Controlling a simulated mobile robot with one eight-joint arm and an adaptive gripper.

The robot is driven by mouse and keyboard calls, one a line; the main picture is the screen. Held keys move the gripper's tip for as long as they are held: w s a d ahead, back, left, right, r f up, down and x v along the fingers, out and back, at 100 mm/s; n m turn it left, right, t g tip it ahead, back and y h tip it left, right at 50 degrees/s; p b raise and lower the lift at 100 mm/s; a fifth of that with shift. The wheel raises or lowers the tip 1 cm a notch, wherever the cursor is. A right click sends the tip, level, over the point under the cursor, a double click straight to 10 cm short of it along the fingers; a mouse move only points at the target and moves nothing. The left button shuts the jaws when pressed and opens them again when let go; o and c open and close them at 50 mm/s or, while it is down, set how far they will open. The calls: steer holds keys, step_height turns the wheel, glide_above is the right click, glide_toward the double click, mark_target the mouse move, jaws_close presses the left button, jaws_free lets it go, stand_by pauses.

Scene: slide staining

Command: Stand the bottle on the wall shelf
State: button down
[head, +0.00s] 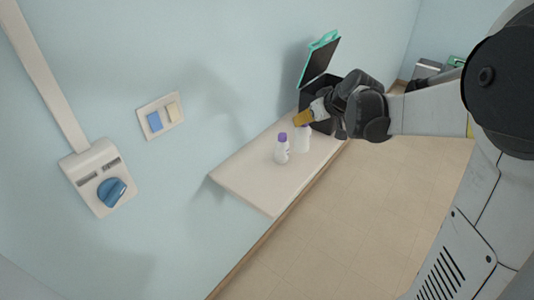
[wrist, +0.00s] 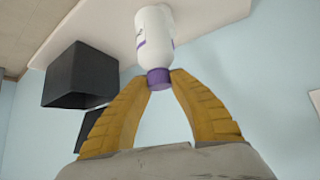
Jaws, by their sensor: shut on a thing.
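The held bottle (head: 303,141) is white with a purple cap, beneath my gripper (head: 304,119) in the head view. In the wrist view, the yellow fingertips of my gripper (wrist: 159,76) close on the sides of the purple cap, and the white body of the bottle (wrist: 153,35) extends away from them. The bottle looks upright over the far part of the pale wall shelf (head: 240,182). I cannot tell whether its base touches the shelf. The shelf also shows in the wrist view (wrist: 105,25).
A second white bottle with a purple cap (head: 282,150) stands on the shelf, left of the held one. A black bin (head: 318,88) with an open teal-edged lid is at the shelf's far end. The near left part of the shelf is clear.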

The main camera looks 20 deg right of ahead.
steer(key=a+f+b, duration=0.5)
steer(key=a+f, duration=0.5)
steer(key=a, duration=0.1)
steer(key=shift+w+a+f, duration=0.2)
steer(key=shift+w+f, duration=0.15)
steer(key=shift+w, duration=0.1)
steer(key=shift+f, duration=0.15)
steer(key=c, duration=1.2)
jaws_free()
steer(key=shift+c, duration=0.2)
